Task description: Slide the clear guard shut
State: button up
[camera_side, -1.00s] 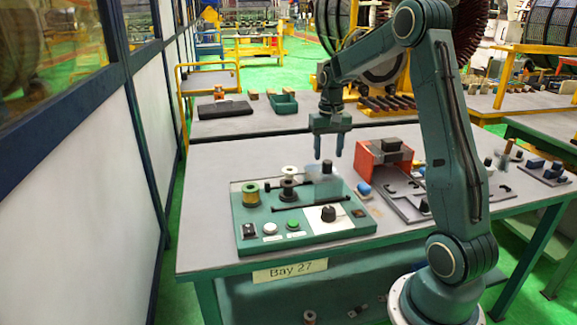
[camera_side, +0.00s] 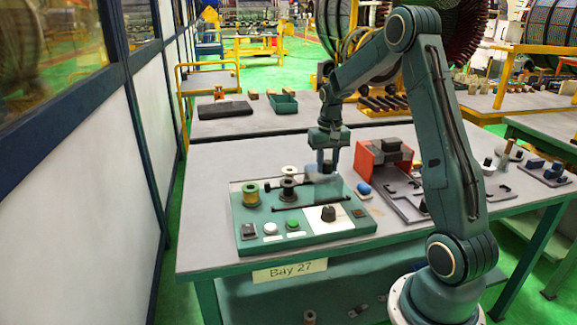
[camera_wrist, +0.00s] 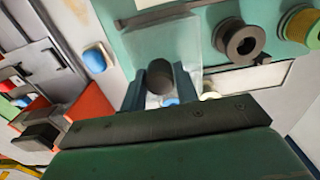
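The clear guard (camera_wrist: 190,35) is a see-through panel over the green control box (camera_side: 245,222). In the side view it is faint, over the back part of the box. A dark round knob (camera_wrist: 160,77) on the guard sits between the fingers of my gripper (camera_wrist: 160,82) in the wrist view. The fingers look close against the knob on both sides, so my gripper appears shut on it. In the side view my gripper (camera_side: 327,166) points down at the box's back right, and its fingers hide most of the knob.
Spools (camera_side: 289,187) stand on the box, with a green button (camera_side: 292,224), a white button (camera_side: 269,228) and a black dial (camera_side: 328,213) in front. A red-orange fixture (camera_side: 368,165) and a blue piece (camera_side: 363,188) lie right of the box. The table is clear to the left.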

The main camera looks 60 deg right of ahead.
jog(key=shift+c, duration=1.1)
jog(key=shift+w+a, duration=0.1)
jog(key=shift+a, duration=0.05)
jog(key=shift+w+a, duration=3.5)
jog(key=shift+w, duration=0.1)
jog(key=o, duration=0.7)
jog(key=shift+r, duration=0.15)
jog(key=shift+r, duration=2.85)
jog(key=shift+a, duration=0.1)
